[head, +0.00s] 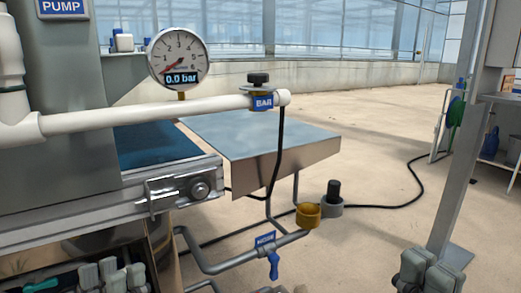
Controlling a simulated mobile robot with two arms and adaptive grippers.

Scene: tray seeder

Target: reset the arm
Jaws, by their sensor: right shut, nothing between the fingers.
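My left gripper (112,277) shows at the bottom left edge, below the conveyor-like machine. Its grey finger parts are cut off by the frame, and I cannot tell whether it is open or shut. My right gripper (430,272) is at the bottom right, in front of the foot of a grey post. Its two grey fingers are together, with nothing between them. The arms behind both grippers are out of view.
A pressure gauge (179,58) reading 0.0 bar stands on a white pipe (150,115) with a BAR valve. A metal table (285,165) stands behind. A lower pipe has a blue-handled valve (273,263). A grey post (466,130) rises at right. Open floor lies between.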

